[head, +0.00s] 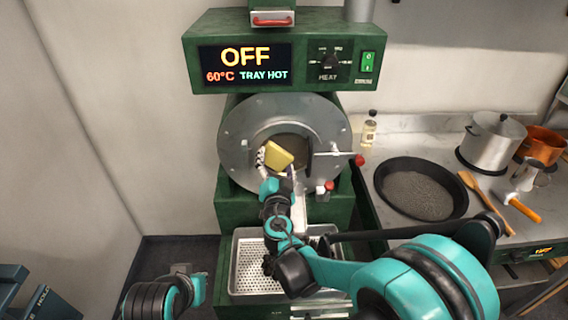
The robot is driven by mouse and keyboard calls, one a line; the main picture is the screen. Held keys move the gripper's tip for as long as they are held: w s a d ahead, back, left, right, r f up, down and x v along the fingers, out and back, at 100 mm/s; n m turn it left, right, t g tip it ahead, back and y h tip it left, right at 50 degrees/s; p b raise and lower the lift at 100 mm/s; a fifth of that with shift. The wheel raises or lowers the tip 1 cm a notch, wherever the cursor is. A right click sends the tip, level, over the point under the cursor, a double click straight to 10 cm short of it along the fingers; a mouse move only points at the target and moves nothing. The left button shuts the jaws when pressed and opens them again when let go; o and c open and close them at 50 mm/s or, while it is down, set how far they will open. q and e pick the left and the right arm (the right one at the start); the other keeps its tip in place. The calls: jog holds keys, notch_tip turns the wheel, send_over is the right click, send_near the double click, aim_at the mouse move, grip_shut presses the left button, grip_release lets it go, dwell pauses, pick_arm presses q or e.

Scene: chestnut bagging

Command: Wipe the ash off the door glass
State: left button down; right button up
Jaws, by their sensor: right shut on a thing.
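The round grey metal door (236,130) is on the front of the green roaster. Its dark glass (290,142) in the middle is partly hidden by my right gripper and what it holds. My right gripper (275,162) is shut on a yellow sponge (279,155), held in front of the lower left of the glass. I cannot tell whether the sponge touches the glass, and no ash can be made out. Part of my left arm shows at the bottom left, but its gripper is not seen.
A display (247,64) above the door reads OFF, 60°C, TRAY HOT. A perforated metal tray (250,272) sits below. On the right counter are a dark pan (384,182), a pot (505,142), an orange pot (541,146), a wooden spoon (472,182) and a bottle (369,130).

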jog(key=shift+w+a, duration=0.1)
jog(key=shift+a, duration=0.3)
jog(key=shift+s+a+f, duration=0.1)
jog(key=shift+s, duration=2.85)
jog(key=s, duration=0.3)
